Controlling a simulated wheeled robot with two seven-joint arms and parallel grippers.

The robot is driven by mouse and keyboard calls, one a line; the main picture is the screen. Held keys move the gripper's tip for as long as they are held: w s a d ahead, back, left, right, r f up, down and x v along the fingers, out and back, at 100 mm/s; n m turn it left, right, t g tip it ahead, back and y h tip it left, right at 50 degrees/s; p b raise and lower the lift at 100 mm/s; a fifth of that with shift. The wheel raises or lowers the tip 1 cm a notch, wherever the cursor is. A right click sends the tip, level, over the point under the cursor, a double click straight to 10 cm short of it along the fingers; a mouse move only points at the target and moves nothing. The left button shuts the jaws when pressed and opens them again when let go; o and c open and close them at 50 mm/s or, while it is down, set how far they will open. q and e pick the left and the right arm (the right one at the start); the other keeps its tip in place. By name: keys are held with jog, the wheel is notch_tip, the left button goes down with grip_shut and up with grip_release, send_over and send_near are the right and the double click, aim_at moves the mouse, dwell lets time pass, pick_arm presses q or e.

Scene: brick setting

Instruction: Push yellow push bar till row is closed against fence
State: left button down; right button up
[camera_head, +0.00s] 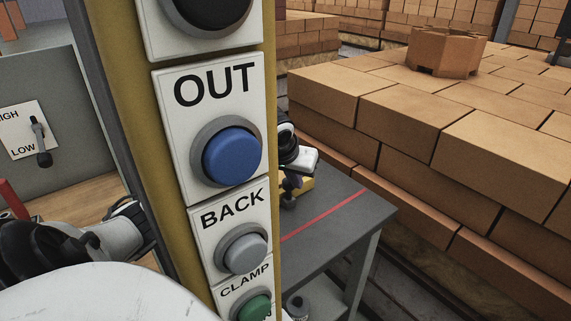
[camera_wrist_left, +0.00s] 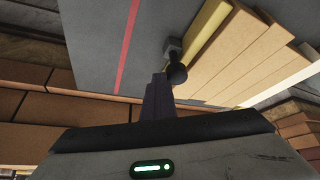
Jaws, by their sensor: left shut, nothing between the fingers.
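The yellow push bar (camera_wrist_left: 208,32) lies along the near side of a row of tan bricks (camera_wrist_left: 245,50) in the left wrist view. A grey block with a black knob (camera_wrist_left: 177,73) is at its end. A small yellow part, probably the bar's end (camera_head: 302,192), shows in the head view beside the post. My left gripper (camera_wrist_left: 160,80) is shut and empty, its tips beside the knob; contact cannot be told. In the head view the left gripper (camera_head: 290,181) is partly hidden behind the post. I cannot make out the fence. My right gripper is not in view.
A yellow post with OUT (camera_head: 231,157), BACK (camera_head: 241,254) and CLAMP buttons blocks much of the head view. The grey table (camera_head: 345,220) bears a red line (camera_head: 322,216). A large brick stack (camera_head: 440,150) stands at the right. A HIGH/LOW switch (camera_head: 40,140) is at the left.

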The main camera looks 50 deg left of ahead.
pick_arm(q)
jog(key=shift+s+a+r, duration=0.1)
jog(key=shift+a+r, duration=0.1)
jog(key=shift+r, duration=1.25)
jog(key=shift+s+a+r, duration=0.1)
jog(key=shift+a+r, duration=0.1)
jog(key=shift+r, duration=1.25)
